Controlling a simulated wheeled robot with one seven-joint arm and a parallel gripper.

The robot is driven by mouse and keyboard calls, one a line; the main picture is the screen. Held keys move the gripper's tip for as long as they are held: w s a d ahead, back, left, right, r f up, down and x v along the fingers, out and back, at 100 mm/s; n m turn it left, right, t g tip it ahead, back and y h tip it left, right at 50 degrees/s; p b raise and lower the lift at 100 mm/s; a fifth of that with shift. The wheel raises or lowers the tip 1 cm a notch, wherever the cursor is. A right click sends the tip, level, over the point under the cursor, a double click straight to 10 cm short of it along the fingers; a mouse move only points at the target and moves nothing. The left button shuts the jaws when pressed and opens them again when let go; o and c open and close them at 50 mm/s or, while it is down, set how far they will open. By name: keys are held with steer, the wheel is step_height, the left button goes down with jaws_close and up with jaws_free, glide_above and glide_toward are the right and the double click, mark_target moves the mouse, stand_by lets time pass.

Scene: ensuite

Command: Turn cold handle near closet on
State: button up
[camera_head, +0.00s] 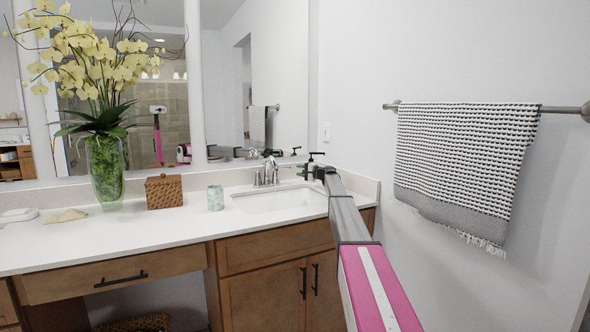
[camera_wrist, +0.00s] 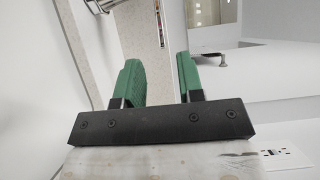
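The chrome faucet (camera_head: 270,171) stands behind the white sink basin (camera_head: 282,199) on the vanity counter, with its spout and lever handles small in the head view. I cannot tell from the frames which handle is the cold one or whether it is turned. My gripper (camera_head: 301,171) is to the right of the faucet, above the back of the basin and apart from the faucet. In the wrist view my gripper (camera_wrist: 160,80) has two green fingers spread with an empty gap. No faucet handle can be clearly made out there.
A green cup (camera_head: 215,198), a woven box (camera_head: 164,191) and a vase of orchids (camera_head: 107,168) stand left of the sink. A mirror (camera_head: 262,70) rises behind. A towel (camera_head: 466,165) hangs on the right wall, near my arm. The counter front is clear.

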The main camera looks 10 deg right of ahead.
steer(key=x, duration=1)
steer(key=shift+w, duration=0.15)
steer(key=shift+a, duration=0.1)
jaws_close()
